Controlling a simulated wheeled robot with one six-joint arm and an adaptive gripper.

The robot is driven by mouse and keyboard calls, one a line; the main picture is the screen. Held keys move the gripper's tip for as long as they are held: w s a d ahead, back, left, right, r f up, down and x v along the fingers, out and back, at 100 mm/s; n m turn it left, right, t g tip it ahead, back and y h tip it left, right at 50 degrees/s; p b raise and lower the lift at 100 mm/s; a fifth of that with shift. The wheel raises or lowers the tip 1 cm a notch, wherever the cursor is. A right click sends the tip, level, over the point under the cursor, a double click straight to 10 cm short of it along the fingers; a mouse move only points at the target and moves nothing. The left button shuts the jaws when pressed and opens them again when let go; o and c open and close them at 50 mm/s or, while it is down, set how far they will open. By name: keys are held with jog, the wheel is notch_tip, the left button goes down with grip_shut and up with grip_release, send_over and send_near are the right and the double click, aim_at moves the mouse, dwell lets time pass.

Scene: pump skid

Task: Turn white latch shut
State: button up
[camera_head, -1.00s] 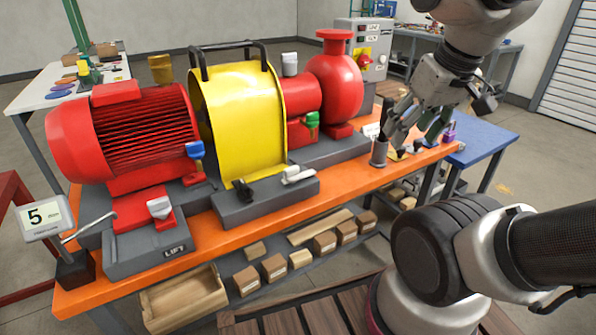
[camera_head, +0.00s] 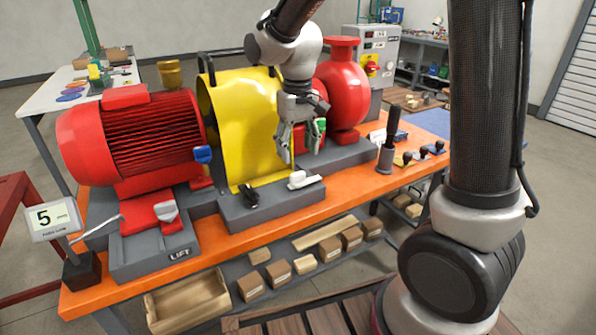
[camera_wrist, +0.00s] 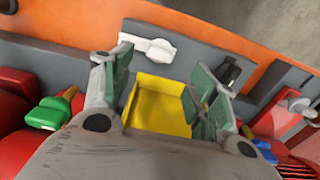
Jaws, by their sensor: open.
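The white latch (camera_head: 301,180) sits on the front of the grey block (camera_head: 268,205) below the yellow guard (camera_head: 240,125). In the wrist view the white latch (camera_wrist: 147,46) lies ahead of my gripper, a round hub with a lever beside it. A black latch (camera_head: 250,194) is to its left in the head view; the black latch also shows in the wrist view (camera_wrist: 230,72). My gripper (camera_head: 301,158) is open and empty, pointing down just above the white latch, apart from it. In the wrist view the open fingers of my gripper (camera_wrist: 160,85) frame the yellow guard.
The red motor (camera_head: 135,140) stands left and the red pump (camera_head: 342,85) right. A green-handled valve (camera_head: 320,126) is close to my gripper. A black-handled tool in a grey holder (camera_head: 386,158) stands at right. The orange bench edge (camera_head: 330,200) in front is clear.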

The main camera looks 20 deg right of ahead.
aim_at(298, 173)
notch_tip(298, 173, down, 7)
jog(key=shift+f, duration=0.1)
dwell(0.3)
grip_shut()
